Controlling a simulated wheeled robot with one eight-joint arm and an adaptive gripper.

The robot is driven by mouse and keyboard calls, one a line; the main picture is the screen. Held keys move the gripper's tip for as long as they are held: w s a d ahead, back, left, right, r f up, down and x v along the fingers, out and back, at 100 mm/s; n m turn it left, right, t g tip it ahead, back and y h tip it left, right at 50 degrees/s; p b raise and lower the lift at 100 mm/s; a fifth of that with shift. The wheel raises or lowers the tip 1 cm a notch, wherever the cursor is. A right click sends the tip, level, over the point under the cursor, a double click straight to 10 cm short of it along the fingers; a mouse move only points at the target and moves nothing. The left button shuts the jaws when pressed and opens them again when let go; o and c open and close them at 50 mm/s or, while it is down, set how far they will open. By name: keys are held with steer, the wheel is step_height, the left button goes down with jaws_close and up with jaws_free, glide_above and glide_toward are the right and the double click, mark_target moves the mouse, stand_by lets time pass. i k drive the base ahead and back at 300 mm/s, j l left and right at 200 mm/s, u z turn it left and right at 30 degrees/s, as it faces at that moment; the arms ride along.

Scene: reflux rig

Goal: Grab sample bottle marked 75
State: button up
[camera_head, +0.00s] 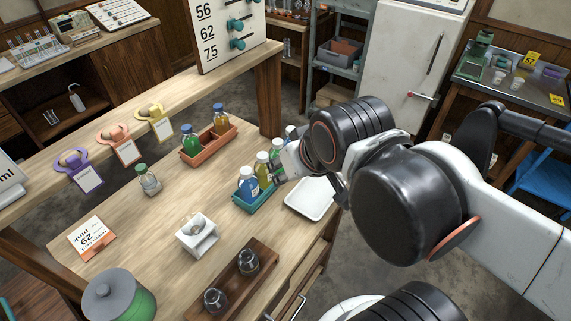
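Several capped bottles stand in a teal tray (243,208), among them a blue one (248,187), a yellow one (263,171) and a green one partly hidden by my gripper. Another blue-capped top shows behind. My gripper (285,166) is at the right side of this tray, close to the bottles. Its fingers are mostly hidden, and I cannot tell whether it touches or holds one. An orange tray (207,147) holds a green bottle (190,141) and a yellow bottle (220,119). I cannot read a 75 on any bottle. A board (225,35) shows 56, 62 and 75 beside teal knobs.
A white tray (311,199) lies right of the teal tray.

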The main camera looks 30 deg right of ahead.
mark_target(262, 172)
steer(key=k+j+z, duration=0.15)
steer(key=j+z, duration=0.15)
steer(key=z, duration=0.15)
steer(key=k+j+z, duration=0.2)
steer(key=z, duration=0.3)
steer(key=k+j+z, duration=0.2)
steer(key=z, duration=0.25)
